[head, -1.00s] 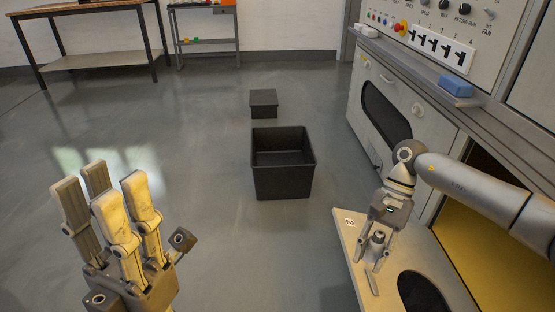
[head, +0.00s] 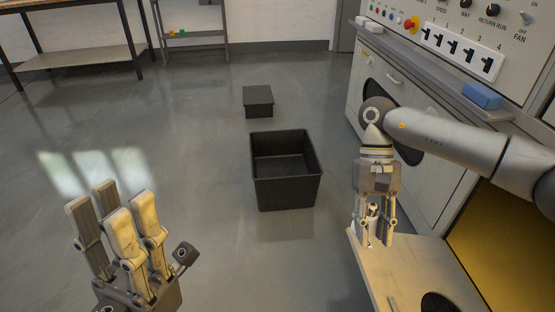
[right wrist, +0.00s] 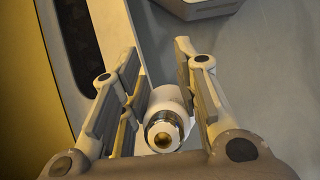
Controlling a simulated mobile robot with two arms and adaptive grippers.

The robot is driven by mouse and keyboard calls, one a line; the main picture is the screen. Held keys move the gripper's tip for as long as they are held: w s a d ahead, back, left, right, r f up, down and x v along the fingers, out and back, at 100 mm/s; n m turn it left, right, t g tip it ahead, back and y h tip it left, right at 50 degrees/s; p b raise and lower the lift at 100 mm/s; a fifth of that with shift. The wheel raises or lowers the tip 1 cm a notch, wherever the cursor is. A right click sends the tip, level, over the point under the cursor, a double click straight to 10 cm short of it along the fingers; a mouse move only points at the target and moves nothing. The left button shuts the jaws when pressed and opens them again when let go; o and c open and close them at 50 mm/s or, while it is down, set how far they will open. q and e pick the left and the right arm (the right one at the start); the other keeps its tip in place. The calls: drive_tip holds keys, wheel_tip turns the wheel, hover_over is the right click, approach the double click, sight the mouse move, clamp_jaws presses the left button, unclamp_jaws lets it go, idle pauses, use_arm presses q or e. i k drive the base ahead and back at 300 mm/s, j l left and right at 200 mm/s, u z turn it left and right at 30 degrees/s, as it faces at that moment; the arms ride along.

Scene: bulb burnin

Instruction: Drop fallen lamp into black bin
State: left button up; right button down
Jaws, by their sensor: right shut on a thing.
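My right gripper (head: 375,232) points down and is shut on the lamp (head: 372,210), a small white bulb with a metal base. In the right wrist view the lamp (right wrist: 168,115) sits between the finger pads, base end toward the camera. The gripper is at the far left corner of a pale board; its height above it is hard to tell. The black bin (head: 285,190) stands on the floor, left of the right gripper, with its open top showing an empty inside. My left gripper (head: 115,225) is at lower left, fingers up, apart and empty.
The pale board (head: 415,265) with a dark round hole is at lower right, beside a grey control console (head: 420,185). A smaller dark box (head: 257,101) stands behind the bin. A blue block (head: 482,95) lies on the console ledge. Floor around the bin is clear.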

sight(297, 163)
drive_tip(key=i+j+z, duration=0.1)
drive_tip(key=i+j, duration=0.35)
drive_tip(key=i+j+z, duration=0.1)
drive_tip(key=i+j, duration=0.4)
drive_tip(key=i+j+z, duration=0.1)
drive_tip(key=i+j, duration=0.35)
drive_tip(key=i+j+z, duration=0.1)
drive_tip(key=i+j, duration=0.35)
drive_tip(key=j, duration=0.15)
drive_tip(key=i+j+z, duration=0.1)
drive_tip(key=i+j, duration=0.3)
drive_tip(key=j, duration=0.2)
